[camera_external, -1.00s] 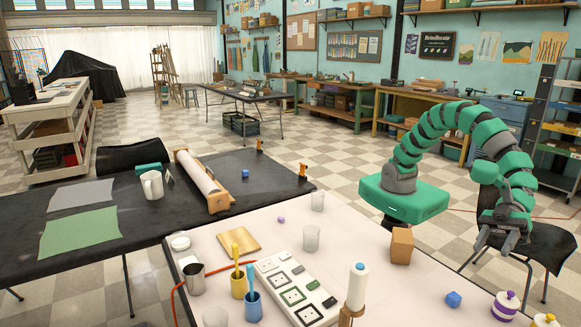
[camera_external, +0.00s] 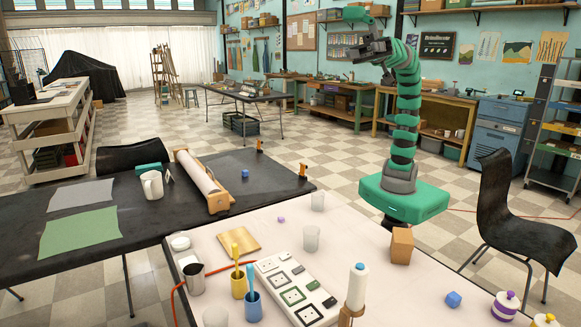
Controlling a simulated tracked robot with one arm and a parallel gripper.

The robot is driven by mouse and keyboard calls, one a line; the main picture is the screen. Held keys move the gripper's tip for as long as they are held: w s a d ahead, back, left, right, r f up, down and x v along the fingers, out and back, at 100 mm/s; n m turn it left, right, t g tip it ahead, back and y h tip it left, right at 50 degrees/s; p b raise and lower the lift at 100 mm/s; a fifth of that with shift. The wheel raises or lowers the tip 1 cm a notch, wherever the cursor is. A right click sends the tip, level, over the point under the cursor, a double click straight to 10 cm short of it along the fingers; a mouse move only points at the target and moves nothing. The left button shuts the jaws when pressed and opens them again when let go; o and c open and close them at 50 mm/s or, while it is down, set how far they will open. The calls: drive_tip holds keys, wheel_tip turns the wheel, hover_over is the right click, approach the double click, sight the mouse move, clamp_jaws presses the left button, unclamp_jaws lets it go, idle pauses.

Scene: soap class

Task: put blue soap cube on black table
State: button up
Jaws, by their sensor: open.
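A small blue cube (camera_external: 245,173) lies on the black table (camera_external: 140,213), right of the paper roll. Another blue cube (camera_external: 453,299) lies on the white table at the lower right; I cannot tell which is soap. My gripper (camera_external: 352,35) is raised high above the tables at the upper middle, open and empty, apart from both cubes. A small purple piece (camera_external: 281,220) lies on the white table.
A paper roll (camera_external: 200,180) and white mug (camera_external: 152,185) stand on the black table. A black chair (camera_external: 510,215) is at right.

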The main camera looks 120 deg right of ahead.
drive_tip(key=s+d+r+h, duration=0.1)
drive_tip(key=s+d+h, duration=0.1)
drive_tip(key=d, duration=0.8)
drive_tip(key=shift+s+r+h, duration=0.2)
drive_tip(key=shift+s+h, duration=0.2)
drive_tip(key=shift+s, duration=0.35)
drive_tip(key=shift+o, duration=0.5)
drive_tip(key=s+d+m+h, duration=0.1)
drive_tip(key=s+d+h, duration=0.4)
drive_tip(key=d, duration=0.8)
drive_tip(key=shift+s+f+m+g, duration=0.35)
drive_tip(key=shift+s+m+g, duration=0.05)
drive_tip(key=shift+s, duration=0.6)
drive_tip(key=shift+w+a, duration=0.1)
